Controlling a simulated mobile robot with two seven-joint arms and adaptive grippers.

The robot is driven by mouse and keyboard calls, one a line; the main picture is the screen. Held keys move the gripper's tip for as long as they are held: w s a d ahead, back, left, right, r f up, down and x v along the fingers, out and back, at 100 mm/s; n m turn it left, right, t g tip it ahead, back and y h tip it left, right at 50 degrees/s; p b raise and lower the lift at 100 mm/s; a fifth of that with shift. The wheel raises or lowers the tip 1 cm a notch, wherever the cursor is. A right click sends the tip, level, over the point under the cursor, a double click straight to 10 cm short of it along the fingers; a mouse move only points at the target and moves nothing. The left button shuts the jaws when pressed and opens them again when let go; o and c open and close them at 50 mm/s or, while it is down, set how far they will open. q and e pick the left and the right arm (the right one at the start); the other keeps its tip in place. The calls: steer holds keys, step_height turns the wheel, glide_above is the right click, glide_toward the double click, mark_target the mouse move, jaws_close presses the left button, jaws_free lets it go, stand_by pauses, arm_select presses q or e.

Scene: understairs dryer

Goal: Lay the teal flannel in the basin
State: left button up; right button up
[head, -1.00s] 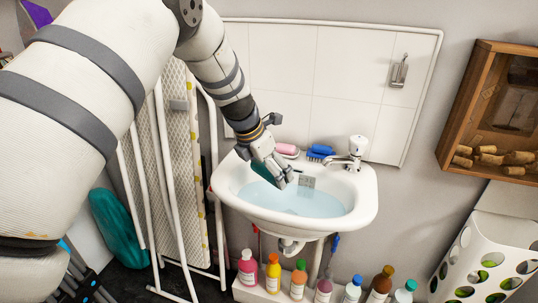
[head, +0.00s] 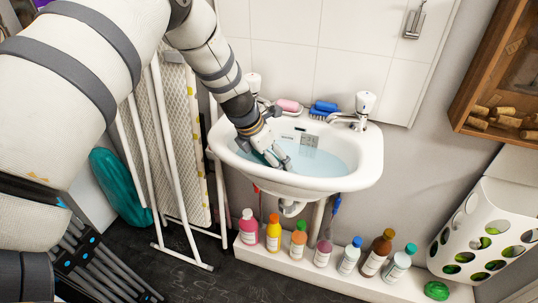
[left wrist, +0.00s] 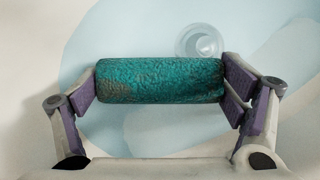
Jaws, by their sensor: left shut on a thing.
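The teal flannel (left wrist: 160,80) is rolled into a cylinder and sits between the purple finger pads of my left gripper (left wrist: 162,82), seen in the left wrist view. The white basin (head: 371,160) is on the wall in the head view and holds pale blue water (head: 318,163). My left gripper (head: 277,157) reaches down into the basin's left side, close to the water. In the head view the hand mostly hides the flannel. I cannot tell whether the flannel touches the water. My right gripper is not seen.
Taps (head: 362,104), a pink soap (head: 288,105) and a blue brush (head: 323,108) are on the basin's back ledge. Several bottles (head: 349,257) line a low ledge below. An ironing board (head: 176,145) leans at left. A white perforated holder (head: 485,235) is at right.

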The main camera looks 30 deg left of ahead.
arm_select(q)
steer(key=o, duration=0.9)
steer(key=shift+c, duration=0.2)
steer(key=v, duration=1.2)
